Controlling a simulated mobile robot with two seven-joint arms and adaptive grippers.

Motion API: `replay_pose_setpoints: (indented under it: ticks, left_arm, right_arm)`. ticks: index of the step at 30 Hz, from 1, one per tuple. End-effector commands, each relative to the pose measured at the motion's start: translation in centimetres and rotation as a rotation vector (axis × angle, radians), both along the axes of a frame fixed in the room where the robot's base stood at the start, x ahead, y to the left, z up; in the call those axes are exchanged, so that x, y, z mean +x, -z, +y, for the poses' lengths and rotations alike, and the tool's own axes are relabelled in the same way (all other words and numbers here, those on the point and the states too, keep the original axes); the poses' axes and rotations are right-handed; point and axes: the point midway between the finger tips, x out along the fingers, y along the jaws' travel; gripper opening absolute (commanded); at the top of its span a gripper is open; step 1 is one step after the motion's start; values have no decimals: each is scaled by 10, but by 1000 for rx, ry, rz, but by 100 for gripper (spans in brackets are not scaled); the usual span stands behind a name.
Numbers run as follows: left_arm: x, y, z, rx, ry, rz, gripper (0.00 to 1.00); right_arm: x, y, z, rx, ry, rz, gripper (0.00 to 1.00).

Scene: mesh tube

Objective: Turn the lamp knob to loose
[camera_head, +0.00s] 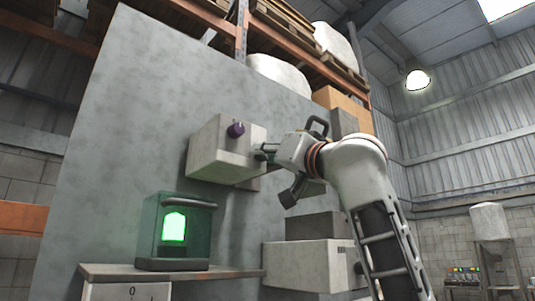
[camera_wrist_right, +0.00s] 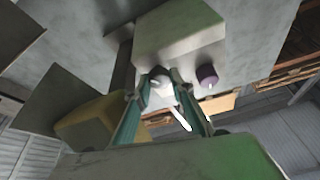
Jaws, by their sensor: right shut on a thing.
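A pale box (camera_head: 213,148) is fixed on the grey wall panel. It carries a purple knob (camera_head: 236,130), which also shows in the wrist view (camera_wrist_right: 207,75). My right gripper (camera_head: 262,152) reaches the box's right side. In the wrist view its two teal fingers (camera_wrist_right: 160,88) close around a pale knob (camera_wrist_right: 160,80) on the box, beside the purple knob. The fingers partly hide the pale knob, and I cannot read any marking on it. A teal lamp housing (camera_head: 198,228) with a lit green window (camera_head: 173,227) stands on a shelf below. My left gripper is out of view.
Pale and grey boxes (camera_head: 305,266) stick out from the panel below my right arm. The shelf (camera_head: 235,272) runs under the lamp, with a marked white box (camera_head: 125,291) beneath it. The panel (camera_head: 110,130) left of the box is bare.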

Motion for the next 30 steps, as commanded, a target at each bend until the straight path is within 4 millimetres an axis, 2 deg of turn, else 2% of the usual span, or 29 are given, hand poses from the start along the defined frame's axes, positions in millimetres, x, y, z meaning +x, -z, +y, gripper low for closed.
replay_pose_setpoints:
  ticks: [20, 21, 22, 30]
  left_arm:
    - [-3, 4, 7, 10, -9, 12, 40]
    - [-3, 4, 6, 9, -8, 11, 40]
    - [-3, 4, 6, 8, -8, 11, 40]
    - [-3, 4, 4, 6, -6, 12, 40]
  right_arm:
    - [-1, -2, -1, -52, 1, -44, 1]
    - [-1, -2, -1, -52, 1, -44, 33]
    - [-1, -2, -1, -53, 1, -43, 39]
    - [1, -1, -2, -54, 3, -40, 39]
